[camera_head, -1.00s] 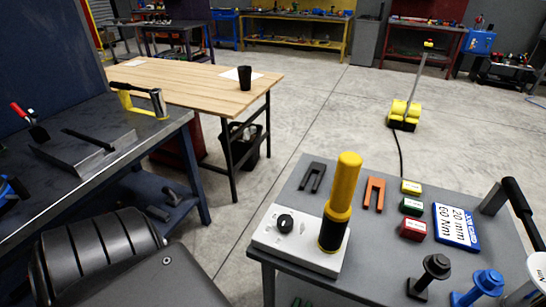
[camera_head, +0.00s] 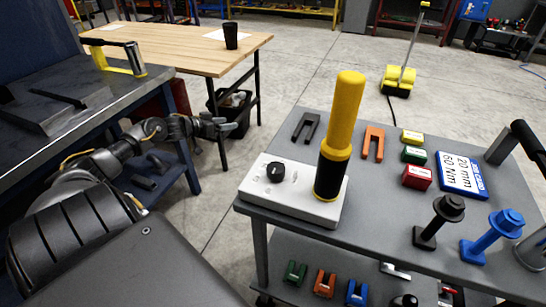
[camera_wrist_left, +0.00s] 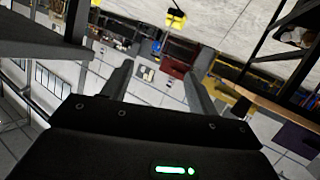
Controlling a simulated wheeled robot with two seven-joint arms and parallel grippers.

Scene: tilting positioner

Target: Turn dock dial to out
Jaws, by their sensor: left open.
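The dock dial (camera_head: 276,172) is a small black knob on the left part of a light grey dock box (camera_head: 302,207) at the left corner of the grey cart. A yellow and black cylindrical tool (camera_head: 338,135) stands upright in the dock, right of the dial. The dial's markings are too small to read. My left gripper (camera_head: 222,126) is left of the cart, apart from the dial, beside the wooden table's legs. In the left wrist view the two fingers of the left gripper (camera_wrist_left: 157,85) are spread with nothing between them. My right gripper is not in view.
The grey cart top (camera_head: 384,213) also holds fork-shaped pieces, small coloured boxes, a blue-edged card (camera_head: 461,176) and black and blue posts. A wooden table (camera_head: 185,52) and a dark workbench stand left. Open floor lies between the bench and cart.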

